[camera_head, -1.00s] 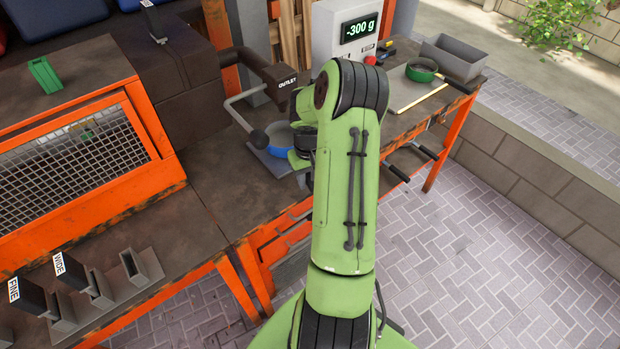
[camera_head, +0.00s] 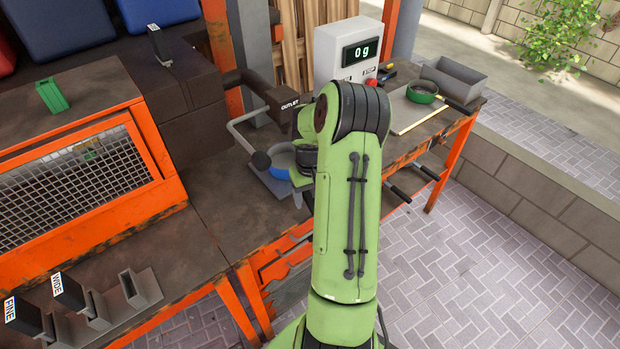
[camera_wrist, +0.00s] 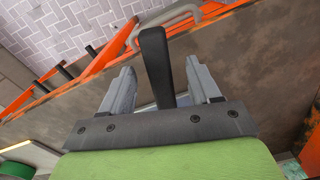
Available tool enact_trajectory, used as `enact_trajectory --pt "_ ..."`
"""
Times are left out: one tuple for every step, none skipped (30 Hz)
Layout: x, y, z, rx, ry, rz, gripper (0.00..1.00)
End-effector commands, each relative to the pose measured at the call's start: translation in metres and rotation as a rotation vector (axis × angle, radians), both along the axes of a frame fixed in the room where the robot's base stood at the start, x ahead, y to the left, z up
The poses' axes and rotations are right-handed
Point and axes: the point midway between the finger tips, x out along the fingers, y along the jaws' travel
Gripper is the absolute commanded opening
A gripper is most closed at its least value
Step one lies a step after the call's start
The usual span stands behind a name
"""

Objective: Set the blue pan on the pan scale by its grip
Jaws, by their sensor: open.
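The blue pan (camera_head: 281,161) sits under the outlet in the head view, partly hidden behind my arm. A grey plate (camera_head: 272,184) shows under it, likely the pan scale; the contact is hard to see. In the wrist view a black grip (camera_wrist: 155,55) stands between the two grey fingers of my gripper (camera_wrist: 159,68). The fingers are apart, with a gap on each side of the grip. The pan's bowl cannot be made out in the wrist view.
The outlet (camera_head: 281,100) and a grey lever with a dark knob (camera_head: 261,160) are close to the pan. A green-rimmed round sieve (camera_head: 422,91) and a grey bin (camera_head: 455,78) stand at the right.

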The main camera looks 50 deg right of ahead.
Motion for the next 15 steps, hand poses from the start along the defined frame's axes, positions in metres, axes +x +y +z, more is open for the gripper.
enact_trajectory --pt "0.001 -0.001 0.017 -0.007 -0.004 0.000 0.62" --pt "0.001 -0.001 0.026 -0.008 -0.005 0.000 0.62" --pt "0.001 -0.001 0.038 -0.009 -0.006 0.000 0.62" --pt "0.001 -0.001 0.047 -0.007 -0.005 0.000 0.62" --pt "0.001 -0.001 0.055 -0.007 -0.005 0.000 0.62" --pt "0.001 -0.001 0.067 -0.008 -0.005 0.000 0.62" --pt "0.001 -0.001 0.076 -0.008 -0.005 -0.001 0.62" --pt "0.001 -0.001 0.084 -0.007 -0.005 0.000 0.62" --pt "0.001 -0.001 0.095 -0.006 -0.005 0.001 0.62" --pt "0.001 -0.001 0.102 -0.006 -0.005 0.000 0.62" --pt "0.001 -0.001 0.109 -0.007 -0.004 0.000 0.62" --pt "0.001 -0.001 0.116 -0.005 -0.003 -0.001 0.62" --pt "0.001 -0.001 0.121 -0.005 -0.004 0.000 0.62" --pt "0.001 -0.001 0.126 -0.005 -0.003 0.000 0.62" --pt "0.001 -0.001 0.130 -0.004 -0.003 0.000 0.62"
